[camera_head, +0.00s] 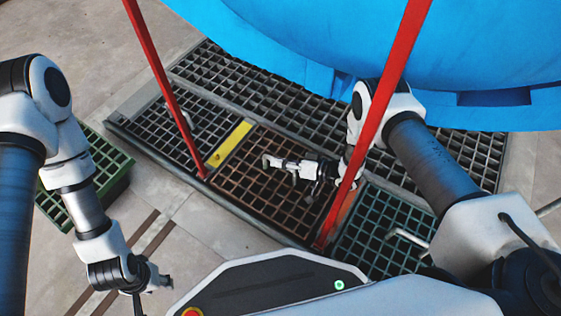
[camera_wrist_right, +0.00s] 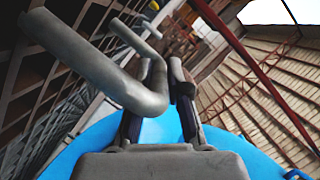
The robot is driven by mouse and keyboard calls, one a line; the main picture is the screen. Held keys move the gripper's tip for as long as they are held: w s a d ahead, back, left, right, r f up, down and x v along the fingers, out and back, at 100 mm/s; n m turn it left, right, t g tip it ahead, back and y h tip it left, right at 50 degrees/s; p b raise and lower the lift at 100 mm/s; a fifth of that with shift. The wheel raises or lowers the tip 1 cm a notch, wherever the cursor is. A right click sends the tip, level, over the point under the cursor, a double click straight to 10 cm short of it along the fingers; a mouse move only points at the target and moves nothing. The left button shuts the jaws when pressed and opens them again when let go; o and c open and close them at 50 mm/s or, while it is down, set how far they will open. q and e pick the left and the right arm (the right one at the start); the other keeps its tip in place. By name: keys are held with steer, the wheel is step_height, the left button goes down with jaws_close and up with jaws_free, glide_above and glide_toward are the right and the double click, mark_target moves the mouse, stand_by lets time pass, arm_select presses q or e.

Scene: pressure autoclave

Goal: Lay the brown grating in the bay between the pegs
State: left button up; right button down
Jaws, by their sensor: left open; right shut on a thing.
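The brown grating (camera_head: 251,193) lies over the bay between a yellow strip (camera_head: 230,144) on its left and an orange strip (camera_head: 338,217) on its right. It looks about level with the neighbouring gratings; I cannot tell whether it is fully seated. My right gripper (camera_head: 303,170) is above the grating, shut on its bent grey handle (camera_wrist_right: 147,92); the handle passes between the fingers in the right wrist view. Red posts (camera_head: 166,88) (camera_head: 380,105) rise near the bay's two front corners; no other pegs are clear. My left gripper (camera_head: 150,278) is open and empty, off to the lower left.
A black grating (camera_head: 165,137) lies to the left, a dark green grating (camera_head: 375,232) to the right, and a long black grating (camera_head: 262,95) behind. The big blue vessel (camera_head: 440,50) overhangs the back. A green crate-like grating (camera_head: 105,165) sits on the floor at left.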

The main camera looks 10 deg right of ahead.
steer(key=shift+f+b, duration=0.6)
steer(key=shift+f, duration=0.05)
steer(key=c, duration=1.1)
jaws_free()
steer(key=shift+r, duration=0.1)
steer(key=shift+o, duration=0.2)
steer(key=v, duration=1.2)
